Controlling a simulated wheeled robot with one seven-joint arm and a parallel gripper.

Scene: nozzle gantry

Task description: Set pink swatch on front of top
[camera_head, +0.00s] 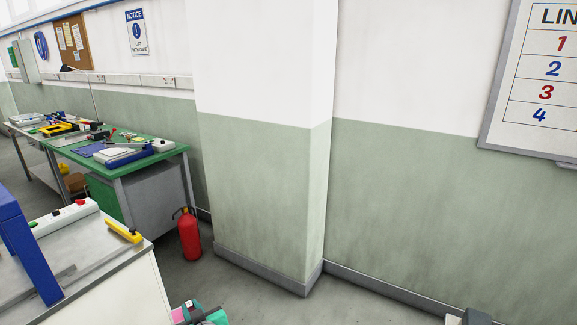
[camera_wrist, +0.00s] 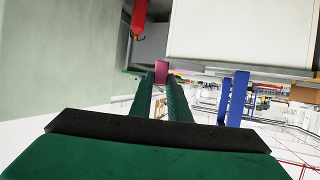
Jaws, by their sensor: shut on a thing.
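The pink swatch (camera_wrist: 161,68) is a small pink piece between the fingertips of my gripper (camera_wrist: 161,80) in the wrist view. My gripper's green fingers are shut on it. In the head view the pink swatch (camera_head: 178,314) shows at the bottom edge, with part of my gripper (camera_head: 190,311); the rest is cut off. It is held off the floor, right of and apart from a white cabinet with a light grey top (camera_head: 98,262). I cannot tell which edge of this top is its front.
A blue gantry frame (camera_head: 25,245), a white button box (camera_head: 65,218) and a yellow tool (camera_head: 124,231) stand on the grey top. A red fire extinguisher (camera_head: 188,236) stands by a green-topped workbench (camera_head: 165,160). A wall pillar (camera_head: 265,190) stands behind.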

